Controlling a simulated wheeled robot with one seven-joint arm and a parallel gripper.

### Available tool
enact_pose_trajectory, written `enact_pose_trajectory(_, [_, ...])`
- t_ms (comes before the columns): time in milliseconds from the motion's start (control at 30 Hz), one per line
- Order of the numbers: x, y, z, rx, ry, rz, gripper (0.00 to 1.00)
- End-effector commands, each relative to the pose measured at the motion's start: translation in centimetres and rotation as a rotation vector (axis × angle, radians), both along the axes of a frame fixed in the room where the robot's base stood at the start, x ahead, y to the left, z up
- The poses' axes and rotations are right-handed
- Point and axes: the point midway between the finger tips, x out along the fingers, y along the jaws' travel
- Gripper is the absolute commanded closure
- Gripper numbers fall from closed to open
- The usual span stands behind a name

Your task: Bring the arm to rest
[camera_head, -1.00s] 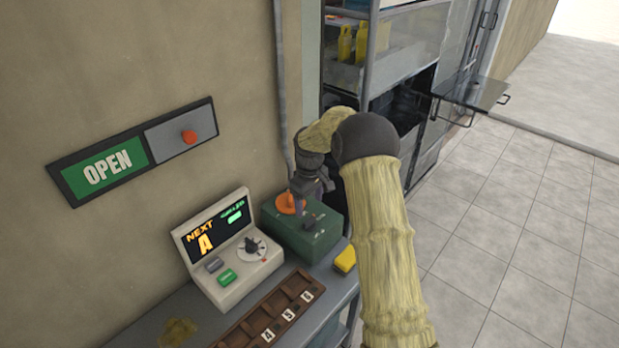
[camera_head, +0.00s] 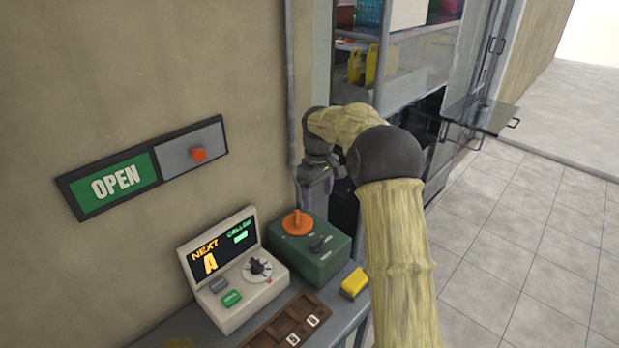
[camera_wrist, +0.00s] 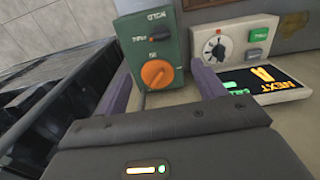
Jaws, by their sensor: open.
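My arm, with its straw-coloured links, reaches over the right end of the counter in the head view. My gripper (camera_head: 316,188) points down just above and behind the green box (camera_head: 310,252) with the orange knob (camera_head: 297,223). In the wrist view, my gripper's two purple fingers (camera_wrist: 160,88) stand apart with nothing between them. The orange knob (camera_wrist: 157,73) and the green box (camera_wrist: 152,40) show beyond the fingers. The knob appears free of the fingers.
A cream console (camera_head: 232,275) reading "NEXT A" stands left of the green box. A yellow block (camera_head: 354,282) and a brown numbered tray (camera_head: 285,325) lie in front. An OPEN sign (camera_head: 116,181) is on the wall. Shelving (camera_head: 410,70) stands behind; tiled floor (camera_head: 500,250) is clear at right.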

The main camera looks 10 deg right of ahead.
Motion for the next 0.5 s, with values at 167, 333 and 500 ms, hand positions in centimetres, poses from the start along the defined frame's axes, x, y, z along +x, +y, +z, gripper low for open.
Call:
enact_pose_trajectory(167, [-0.4, 0.1, 0.1, -0.002, -0.004, -0.008, 0.31])
enact_pose_trajectory(333, [-2.7, 0.5, 0.3, -0.006, -0.026, -0.056, 0.31])
enact_pose_trajectory(500, [-6.8, 0.9, 0.3, -0.006, -0.061, -0.146, 0.31])
